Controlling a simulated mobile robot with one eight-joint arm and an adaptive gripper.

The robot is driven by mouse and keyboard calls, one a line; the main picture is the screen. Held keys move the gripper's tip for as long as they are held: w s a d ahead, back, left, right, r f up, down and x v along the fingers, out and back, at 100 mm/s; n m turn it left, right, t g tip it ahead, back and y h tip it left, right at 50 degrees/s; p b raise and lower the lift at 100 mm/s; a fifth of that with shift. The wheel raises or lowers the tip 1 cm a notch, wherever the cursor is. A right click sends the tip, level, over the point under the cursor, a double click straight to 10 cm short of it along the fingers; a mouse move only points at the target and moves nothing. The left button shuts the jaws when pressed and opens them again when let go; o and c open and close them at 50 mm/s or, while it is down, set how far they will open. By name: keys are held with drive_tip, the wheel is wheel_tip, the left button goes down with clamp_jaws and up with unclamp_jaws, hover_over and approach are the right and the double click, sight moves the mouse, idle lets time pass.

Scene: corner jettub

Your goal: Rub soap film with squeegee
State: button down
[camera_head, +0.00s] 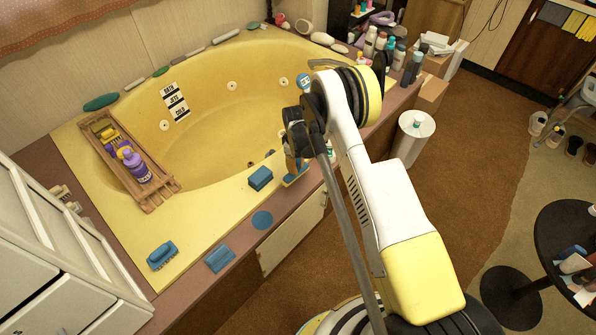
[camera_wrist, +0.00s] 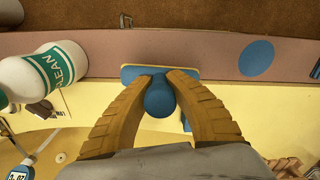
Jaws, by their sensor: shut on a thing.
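My gripper (camera_head: 294,163) is over the front rim of the yellow tub (camera_head: 215,75). In the wrist view, its two ribbed yellow fingers (camera_wrist: 159,78) are shut on the rounded handle of a blue tool (camera_wrist: 160,98), which I take for the squeegee. The tool's flat, wide blue head (camera_wrist: 132,72) is at the border of the yellow tub and the pinkish ledge. I cannot tell whether it touches the surface. In the head view the tool is mostly hidden by my gripper. I cannot make out a soap film in either view.
A blue block (camera_head: 260,178) lies on the rim left of my gripper. A blue disc (camera_head: 262,220), blue pad (camera_head: 219,258) and blue brush (camera_head: 162,255) lie farther along. A wooden caddy (camera_head: 150,198) crosses the tub's left. A white bottle (camera_wrist: 45,70) is close by.

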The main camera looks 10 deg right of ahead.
sight(297, 161)
drive_tip(key=shift+r+p, duration=0.55)
drive_tip(key=shift+r, duration=1.15)
drive_tip(key=shift+r, duration=0.1)
